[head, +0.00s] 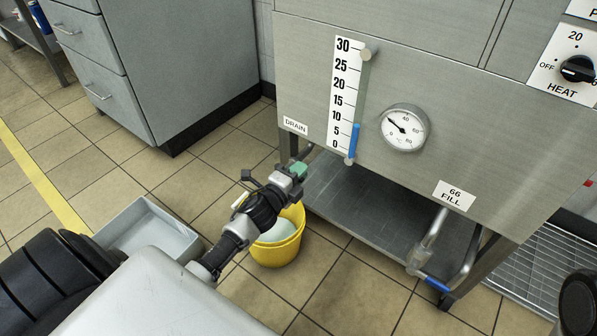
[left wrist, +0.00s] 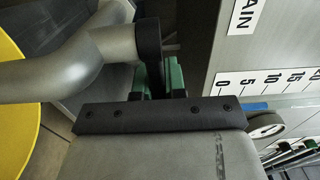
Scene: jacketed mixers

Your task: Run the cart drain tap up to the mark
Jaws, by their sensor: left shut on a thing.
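In the left wrist view, green parts (left wrist: 175,76) show at the jaws, beside a bent silver pipe (left wrist: 60,68) with a black collar. The gripper hides most of the tap. The sight gauge (head: 346,95) reads 0 to 30. Its blue column (head: 354,140) tops out a little above 5. The yellow bucket (head: 279,252) stands below the gripper with pale contents, partly covered by my arm. I cannot make out a mark or any stream. My right gripper is not in view.
The steel tank front (head: 450,130) carries a dial (head: 404,128) and a heat knob (head: 577,69). A fill pipe with a blue handle (head: 437,284) is at lower right. A grey tray (head: 150,235) and a drawer cabinet (head: 135,70) are at left.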

